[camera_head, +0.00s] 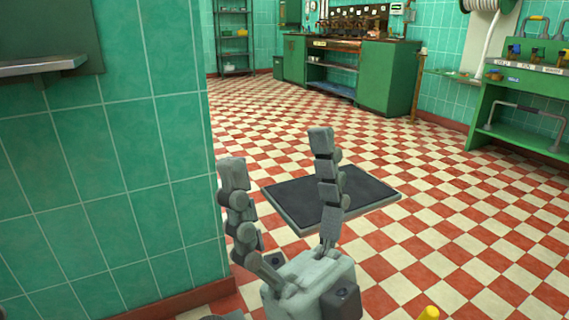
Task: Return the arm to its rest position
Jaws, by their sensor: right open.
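My right gripper (278,172) rises from the bottom middle of the head view. Its two grey jointed fingers point up and stand wide apart, with nothing between them. It is held in front of a dark floor mat and the checkered floor, touching neither as far as I can see. My left gripper is not in the view. No object is held.
A green tiled wall (110,190) fills the left side, close to the gripper. A dark mat (375,187) lies on the checkered floor (440,235). Green counters (388,80) stand at the back, a green bench (530,82) at right. The floor between is clear.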

